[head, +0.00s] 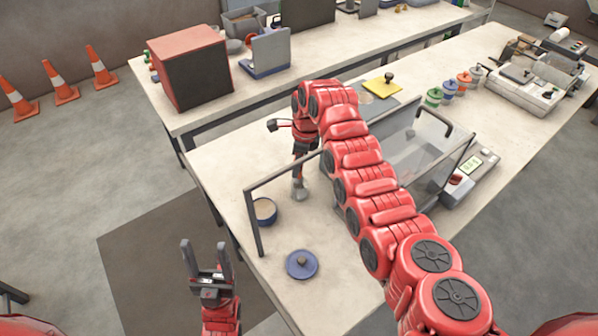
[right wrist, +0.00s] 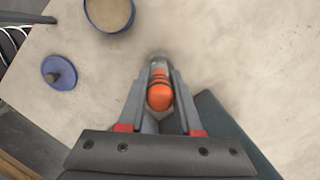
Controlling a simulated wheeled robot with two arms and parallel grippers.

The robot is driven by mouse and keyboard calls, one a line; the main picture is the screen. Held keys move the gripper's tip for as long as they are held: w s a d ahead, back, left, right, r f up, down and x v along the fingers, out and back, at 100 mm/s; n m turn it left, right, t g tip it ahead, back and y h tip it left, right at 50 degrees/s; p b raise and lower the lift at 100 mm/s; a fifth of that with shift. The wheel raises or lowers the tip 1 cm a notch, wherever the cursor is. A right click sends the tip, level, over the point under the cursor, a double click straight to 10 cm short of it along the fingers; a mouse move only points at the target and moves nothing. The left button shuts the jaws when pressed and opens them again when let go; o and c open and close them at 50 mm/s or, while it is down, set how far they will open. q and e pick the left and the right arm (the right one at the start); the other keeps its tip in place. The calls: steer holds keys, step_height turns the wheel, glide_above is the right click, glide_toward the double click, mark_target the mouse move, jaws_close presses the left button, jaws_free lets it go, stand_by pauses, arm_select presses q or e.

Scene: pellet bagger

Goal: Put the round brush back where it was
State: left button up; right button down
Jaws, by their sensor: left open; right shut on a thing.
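The round brush has an orange handle end in the right wrist view (right wrist: 160,97) and a pale grey lower end in the head view (head: 299,190). My right gripper (head: 302,166) points down over the near table and is shut on the brush, which sits between its fingers (right wrist: 160,90). The brush hangs roughly upright; I cannot tell whether its lower end touches the tabletop. My left gripper (head: 206,250) is open and empty, fingers up, beside the table's left edge. The place where the brush stood before cannot be made out.
A blue tub (head: 264,222) with pale contents and a blue knobbed lid (head: 302,265) are near the brush. A dark frame (head: 252,222) rises at the table's left edge. Clear panels (head: 425,150) and a scale (head: 470,178) are to the right. Several coloured pots stand farther back.

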steer(key=f+p, duration=0.1)
steer(key=f, duration=0.2)
steer(key=shift+d, duration=0.2)
steer(key=shift+a+f, duration=0.1)
steer(key=shift+f, duration=0.3)
steer(key=shift+f, duration=0.15)
steer(key=c, duration=0.6)
jaws_free()
